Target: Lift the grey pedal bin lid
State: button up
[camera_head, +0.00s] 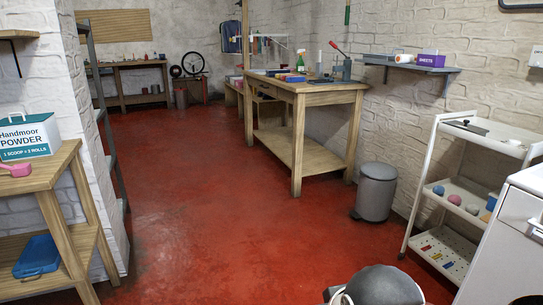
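The grey pedal bin (374,198) stands upright on the red floor by the right-hand wall, between the wooden workbench and the white trolley. Its grey lid (378,171) looks shut, level on top of the round body. My gripper's fingers do not show. A rounded dark grey and white part at the bottom edge, right of centre, looks like part of my arm. It is well in front of the bin and apart from it.
A wooden workbench (304,88) stands behind and left of the bin. A white trolley (436,172) with several small items stands to its right, with a white cabinet (506,245) nearer. A wooden table (45,180) is at left. The middle red floor (215,220) is clear.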

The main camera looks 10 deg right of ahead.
aim_at(380, 171)
jog(key=i+j+z, duration=0.1)
jog(key=i+z, duration=0.3)
jog(key=i, duration=1.25)
jog(key=i+l+z, duration=0.1)
jog(key=i+z, duration=0.85)
jog(key=i+j+z, duration=0.15)
jog(key=i+z, duration=0.15)
jog(key=z, duration=0.15)
jog(key=i+l+u, duration=0.2)
jog(key=i, duration=0.2)
jog(key=i+l+u, duration=0.15)
jog(key=i, duration=0.2)
jog(key=u, duration=1.2)
